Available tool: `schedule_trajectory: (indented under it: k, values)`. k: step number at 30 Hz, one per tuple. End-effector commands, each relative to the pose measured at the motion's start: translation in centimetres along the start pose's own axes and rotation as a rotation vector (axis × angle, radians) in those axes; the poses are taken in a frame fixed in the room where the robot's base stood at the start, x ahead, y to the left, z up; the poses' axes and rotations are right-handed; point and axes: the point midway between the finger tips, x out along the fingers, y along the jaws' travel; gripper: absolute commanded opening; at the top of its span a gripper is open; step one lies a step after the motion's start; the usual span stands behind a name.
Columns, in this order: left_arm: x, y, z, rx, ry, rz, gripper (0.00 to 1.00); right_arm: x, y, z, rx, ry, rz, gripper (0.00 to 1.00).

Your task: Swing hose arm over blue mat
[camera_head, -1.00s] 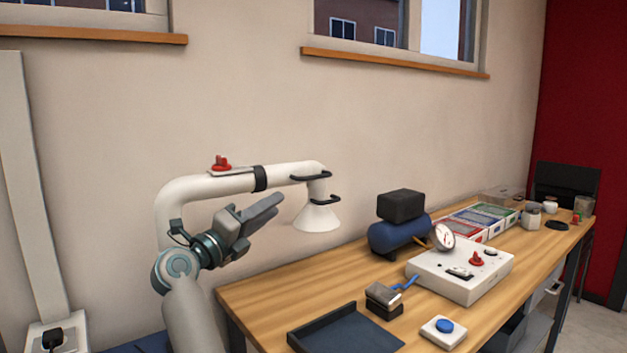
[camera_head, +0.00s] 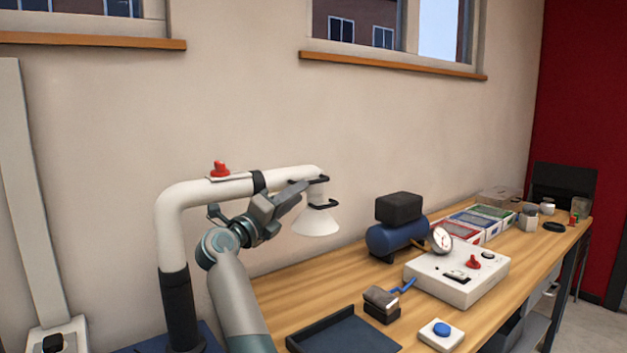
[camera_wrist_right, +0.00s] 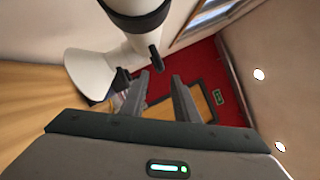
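The white hose arm (camera_head: 205,190) rises from a black post, bends right and ends in a downward cone nozzle (camera_head: 316,222). It has a red knob on top and black handles by the nozzle. The nozzle also shows in the right wrist view (camera_wrist_right: 88,72). My right gripper (camera_head: 303,187) is open and empty, its fingertips beside the upper handle; contact cannot be told. In the right wrist view a handle end (camera_wrist_right: 155,58) shows just beyond the fingers. A dark blue rimmed mat or tray (camera_head: 335,332) lies at the table's near end. My left gripper is out of view.
On the wooden table (camera_head: 300,286) stand a blue compressor tank (camera_head: 385,238), a white control box (camera_head: 440,283) with a gauge, a small dark clamp block (camera_head: 381,305) and a blue button box (camera_head: 441,333). Coloured trays (camera_head: 490,215) stand farther back. The wall is behind the hose arm.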

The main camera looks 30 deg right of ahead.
Motion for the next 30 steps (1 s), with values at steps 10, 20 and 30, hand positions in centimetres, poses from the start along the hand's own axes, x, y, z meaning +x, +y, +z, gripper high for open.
schedule_trajectory:
  k: [10, 20, 30]
  values:
    - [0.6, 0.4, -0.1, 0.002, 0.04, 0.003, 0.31, 5.9, -0.1, 0.1, -0.001, 0.0, -0.002, 0.28]
    - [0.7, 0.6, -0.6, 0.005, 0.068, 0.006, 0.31, 7.9, 0.0, 0.0, 0.0, -0.001, 0.0, 0.28]
    - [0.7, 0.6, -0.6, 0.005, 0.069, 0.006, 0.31, 7.9, 0.0, 0.0, 0.0, 0.0, 0.001, 0.09]
